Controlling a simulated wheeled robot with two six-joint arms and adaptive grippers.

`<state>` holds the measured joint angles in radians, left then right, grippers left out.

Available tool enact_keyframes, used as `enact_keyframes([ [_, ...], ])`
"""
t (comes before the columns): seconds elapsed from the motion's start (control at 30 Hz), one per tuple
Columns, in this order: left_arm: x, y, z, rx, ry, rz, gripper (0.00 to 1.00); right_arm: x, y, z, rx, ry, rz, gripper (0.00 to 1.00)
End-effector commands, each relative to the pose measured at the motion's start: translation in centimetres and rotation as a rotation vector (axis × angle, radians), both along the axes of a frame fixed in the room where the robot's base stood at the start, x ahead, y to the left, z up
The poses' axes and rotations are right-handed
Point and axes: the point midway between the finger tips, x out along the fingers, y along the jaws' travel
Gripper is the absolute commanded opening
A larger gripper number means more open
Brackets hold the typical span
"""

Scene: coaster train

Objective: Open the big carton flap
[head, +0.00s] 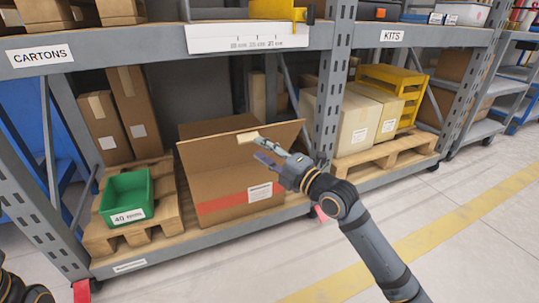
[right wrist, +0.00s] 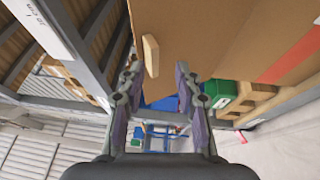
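The big carton (head: 240,198) is a brown box with a red stripe and a white label, on the lower shelf. Its wide front flap (head: 208,157) stands up at a slant along the top and also fills the upper part of the right wrist view (right wrist: 215,35). A pale wooden tab (head: 247,137) sits on the flap's edge. My right gripper (head: 262,151) is open in front of the flap, close to the tab. In the right wrist view the tab (right wrist: 151,55) shows between the spread fingers (right wrist: 158,72), with gaps beside it. Only a dark piece of my left arm shows at the lower left corner.
A green bin (head: 127,195) stands on a pallet left of the carton. Tall cartons (head: 105,127) stand behind it. A shelf upright (head: 328,95) rises right of the carton, with pale boxes (head: 345,128) beyond. The floor in front is clear.

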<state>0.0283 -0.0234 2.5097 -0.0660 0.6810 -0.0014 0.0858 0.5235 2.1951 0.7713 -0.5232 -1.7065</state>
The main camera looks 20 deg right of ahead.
Motion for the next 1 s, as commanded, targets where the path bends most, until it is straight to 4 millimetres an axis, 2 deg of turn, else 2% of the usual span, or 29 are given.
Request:
enact_keyframes([
  [0.07, 0.0, 0.0, 0.0, 0.0, 0.0, 0.0, 0.0, -1.2, -0.3, -0.2, -0.011, 0.001, 0.007, 0.34],
  [0.17, 0.0, 0.0, 0.0, 0.0, -0.001, 0.0, 0.0, -1.8, -1.1, -0.3, -0.008, 0.001, -0.01, 0.34],
  [0.33, 0.0, 0.0, 0.0, 0.0, -0.001, 0.0, 0.0, -2.8, -1.3, -0.2, -0.005, -0.001, -0.002, 0.34],
  [0.9, 0.0, 0.0, 0.1, 0.0, 0.0, 0.0, 0.0, -3.1, -1.2, -0.1, 0.003, -0.003, 0.005, 0.34],
  [1.0, 1.2, 0.0, 0.8, 0.0, 0.057, -0.003, 0.0, -3.4, -1.0, 0.7, 0.068, 0.016, 0.008, 0.34],
])
